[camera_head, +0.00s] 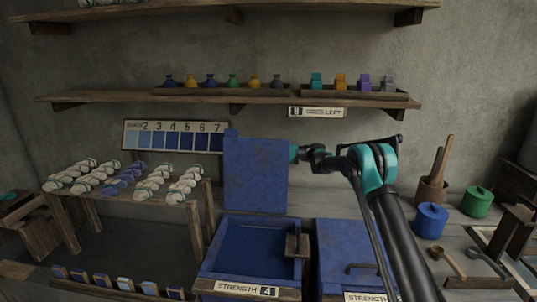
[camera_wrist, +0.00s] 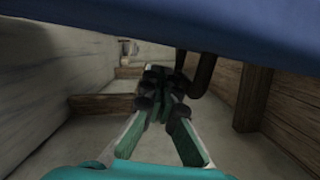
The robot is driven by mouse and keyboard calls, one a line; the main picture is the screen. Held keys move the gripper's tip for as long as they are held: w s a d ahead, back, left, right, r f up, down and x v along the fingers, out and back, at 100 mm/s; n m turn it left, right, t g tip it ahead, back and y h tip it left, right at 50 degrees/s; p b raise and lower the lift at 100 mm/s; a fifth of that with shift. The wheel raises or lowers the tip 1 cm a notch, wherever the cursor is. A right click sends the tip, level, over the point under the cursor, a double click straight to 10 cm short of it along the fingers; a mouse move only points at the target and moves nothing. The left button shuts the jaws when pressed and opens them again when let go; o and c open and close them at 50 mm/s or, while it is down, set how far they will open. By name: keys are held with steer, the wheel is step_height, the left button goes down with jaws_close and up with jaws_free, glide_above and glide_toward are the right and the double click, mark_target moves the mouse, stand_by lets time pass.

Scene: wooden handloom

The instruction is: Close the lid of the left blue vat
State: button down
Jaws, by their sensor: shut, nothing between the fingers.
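The left blue vat (camera_head: 207,262), labelled STRENGTH 4, stands at the bottom centre of the head view. Its blue lid (camera_head: 255,178) stands open, upright at the vat's back. My gripper (camera_head: 294,153) is at the lid's right edge, near its upper part; whether it touches the lid I cannot tell. In the wrist view my gripper (camera_wrist: 165,88) is shut and empty. A blue panel (camera_wrist: 220,25), apparently the lid, fills the top of that view. A dark bent bar (camera_wrist: 203,75) hangs from it, close to the right of the fingertips.
A second blue vat with its lid (camera_head: 345,250) down stands to the right, partly behind my arm. A wooden block (camera_head: 297,246) sits at the left vat's right rim. A rack of skeins (camera_head: 125,185) stands left. Shelves (camera_head: 230,97) run above.

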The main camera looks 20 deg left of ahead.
steer(key=shift+s+d+r, duration=0.1)
steer(key=shift+s+r, duration=0.1)
steer(key=shift+s, duration=0.85)
steer(key=shift+s, duration=0.1)
